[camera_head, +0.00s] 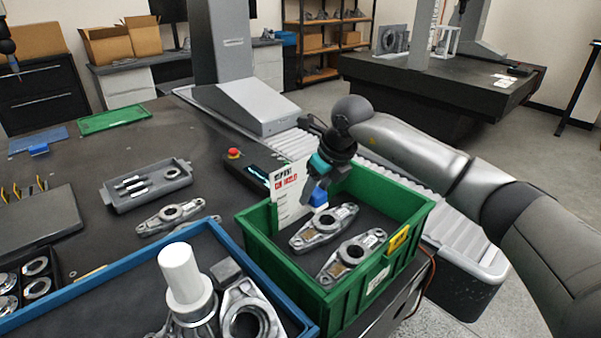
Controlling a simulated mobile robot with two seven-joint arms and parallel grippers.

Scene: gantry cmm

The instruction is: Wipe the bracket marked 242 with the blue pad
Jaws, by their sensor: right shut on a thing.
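My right gripper (313,193) is over the green bin (331,311), fingers down, shut on a small blue pad (319,197). Two grey metal brackets lie in the bin below it: a farther one (309,236) and a nearer one (334,269). The pad appears just above the farther bracket; I cannot tell whether they touch. Another bracket (152,226) lies on the dark table, and more are in the blue tray at the front. No number 242 is readable on any bracket. Part of my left gripper (12,60) shows at the upper left edge; its jaws are unclear.
A white printed sign (288,194) stands at the bin's back left. A white-topped cylinder (181,271) stands in the blue tray (236,246). A grey tray (119,202) holds small parts. A red button (234,153) and a grey column (221,45) stand behind. The table's middle is partly clear.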

